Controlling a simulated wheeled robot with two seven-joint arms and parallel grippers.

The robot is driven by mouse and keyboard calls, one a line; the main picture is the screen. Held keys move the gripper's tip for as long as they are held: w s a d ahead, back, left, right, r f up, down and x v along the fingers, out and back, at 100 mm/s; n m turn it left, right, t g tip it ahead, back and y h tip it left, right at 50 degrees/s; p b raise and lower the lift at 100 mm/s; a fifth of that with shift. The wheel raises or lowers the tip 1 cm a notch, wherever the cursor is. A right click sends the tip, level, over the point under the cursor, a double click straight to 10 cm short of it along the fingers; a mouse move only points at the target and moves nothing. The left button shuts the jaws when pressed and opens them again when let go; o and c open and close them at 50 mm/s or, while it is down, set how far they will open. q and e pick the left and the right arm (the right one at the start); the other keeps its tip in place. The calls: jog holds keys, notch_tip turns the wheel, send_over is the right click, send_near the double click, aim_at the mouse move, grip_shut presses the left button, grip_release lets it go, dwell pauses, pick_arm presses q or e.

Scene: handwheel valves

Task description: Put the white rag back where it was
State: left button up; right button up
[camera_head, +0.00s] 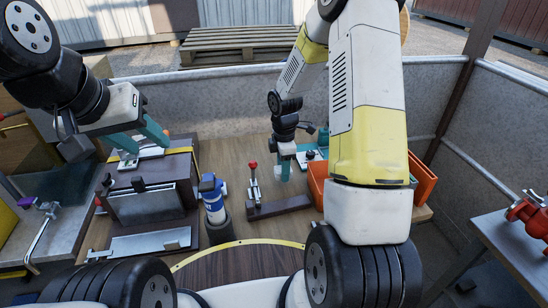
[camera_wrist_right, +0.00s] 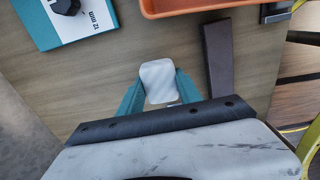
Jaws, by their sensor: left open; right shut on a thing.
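The white rag (camera_wrist_right: 158,80) is a small folded pad between the teal fingertips of my right gripper (camera_wrist_right: 159,92) in the right wrist view. The fingers press on it from both sides, with bare wooden tabletop visible beyond it. In the head view my right gripper (camera_head: 284,168) points down over the middle of the wooden table, left of the orange bin. I cannot tell how high the rag is above the wood. My left gripper (camera_head: 140,138) is open, its teal fingers apart over the dark box at the left.
An orange bin (camera_head: 317,186) stands right of my right gripper; a dark bar (camera_head: 280,207) lies in front. A red-knobbed clamp (camera_head: 253,178), blue-and-white bottle (camera_head: 212,196) and dark box (camera_head: 150,201) stand left. A teal labelled piece (camera_wrist_right: 75,18) lies nearby. Bare wood (camera_head: 238,150) shows behind the clamp.

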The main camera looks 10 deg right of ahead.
jog(key=shift+w+d+f, duration=0.1)
jog(key=shift+w+d, duration=0.1)
jog(key=shift+w, duration=0.9)
jog(key=shift+w+f, duration=0.2)
jog(key=shift+f, duration=1.55)
jog(key=o, duration=1.3)
jog(key=shift+f, duration=0.15)
